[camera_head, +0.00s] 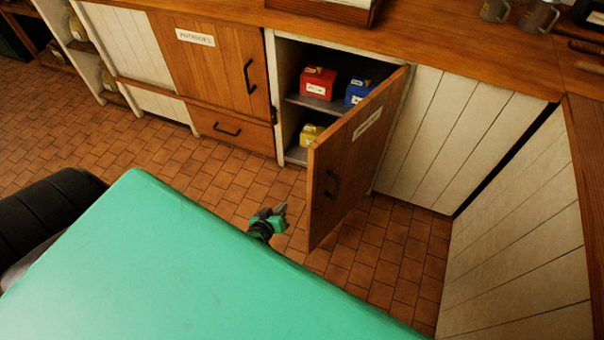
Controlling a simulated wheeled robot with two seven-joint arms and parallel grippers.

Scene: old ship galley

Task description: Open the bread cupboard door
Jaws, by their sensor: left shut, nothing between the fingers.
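A wooden cupboard door (358,150) stands swung well out from its white frame, hinged on its right side. It has a dark handle (332,184) near its free edge and a label (367,124) too slanted to read. The open cupboard behind it shows a shelf (318,104) with a red box (318,84) and a blue box (357,91), and a yellow box (311,135) below. My left gripper (280,211) is shut and empty, to the left of the door and apart from the handle. My right gripper is out of view.
A closed wooden door labelled potatoes (208,66) and a drawer (232,131) lie left of the open cupboard. A wooden counter (440,62) runs above, with metal mugs (538,16) at right. A white plank panel (525,240) bounds the right. Tiled floor (130,145) is clear at left.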

